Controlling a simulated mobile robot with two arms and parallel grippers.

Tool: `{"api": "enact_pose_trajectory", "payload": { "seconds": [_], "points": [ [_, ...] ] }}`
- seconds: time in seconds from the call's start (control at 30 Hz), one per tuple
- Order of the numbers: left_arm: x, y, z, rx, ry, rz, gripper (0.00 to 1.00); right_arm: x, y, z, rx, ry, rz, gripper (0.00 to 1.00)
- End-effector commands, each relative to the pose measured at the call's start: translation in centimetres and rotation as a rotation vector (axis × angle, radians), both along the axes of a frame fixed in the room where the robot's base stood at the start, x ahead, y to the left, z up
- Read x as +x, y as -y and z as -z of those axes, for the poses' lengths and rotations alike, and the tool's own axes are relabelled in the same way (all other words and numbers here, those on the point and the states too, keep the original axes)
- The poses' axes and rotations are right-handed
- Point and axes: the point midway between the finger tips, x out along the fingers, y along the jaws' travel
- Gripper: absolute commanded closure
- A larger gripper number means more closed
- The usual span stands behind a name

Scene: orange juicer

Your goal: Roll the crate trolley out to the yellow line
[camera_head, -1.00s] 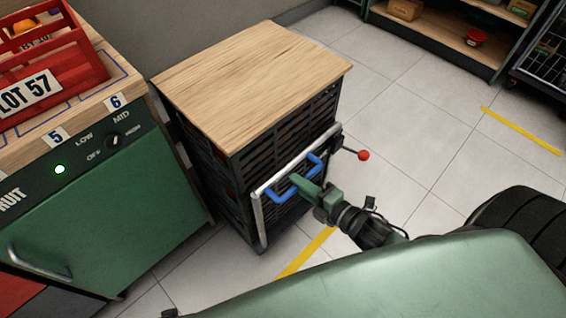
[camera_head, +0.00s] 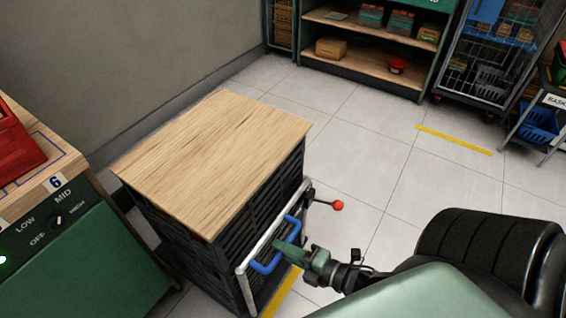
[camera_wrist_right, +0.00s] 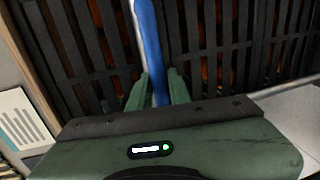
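The crate trolley (camera_head: 215,160) has a wooden top and dark slatted sides. It stands upright on the tiled floor, right of the green cabinet. A yellow floor line (camera_head: 282,292) shows beside its front lower edge, partly hidden by the trolley and my arm. A silver front bar carries a blue handle (camera_head: 262,267). My right gripper (camera_head: 285,246) is shut on this handle. In the right wrist view, the fingers (camera_wrist_right: 157,90) sit on both sides of the blue bar (camera_wrist_right: 150,45), with the slats behind. My left gripper is not in view.
A red-knobbed lever (camera_head: 337,205) sticks out from the trolley's front. The green cabinet (camera_head: 85,250) stands close on the left. Another yellow line (camera_head: 455,139) lies farther off, before shelves (camera_head: 365,60) and a wire cage cart (camera_head: 490,55). The tiled floor between is clear.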

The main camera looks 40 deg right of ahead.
Motion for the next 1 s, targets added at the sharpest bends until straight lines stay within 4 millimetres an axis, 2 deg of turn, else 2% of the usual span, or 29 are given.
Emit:
{"api": "enact_pose_trajectory", "payload": {
  "seconds": [0.43,0.57,0.8,1.0],
  "points": [
    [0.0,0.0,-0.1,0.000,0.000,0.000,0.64,-0.5,0.2,-0.1,0.001,-0.001,0.000,0.62],
    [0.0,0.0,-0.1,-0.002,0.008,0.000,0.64,-2.3,0.8,-0.5,0.001,-0.003,0.000,0.62],
    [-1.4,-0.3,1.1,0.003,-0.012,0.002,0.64,-5.9,2.1,-1.2,0.001,-0.003,0.000,0.62],
    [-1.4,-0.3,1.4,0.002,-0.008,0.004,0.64,-7.2,2.6,-1.6,0.001,0.000,-0.001,0.62]
  ]
}}
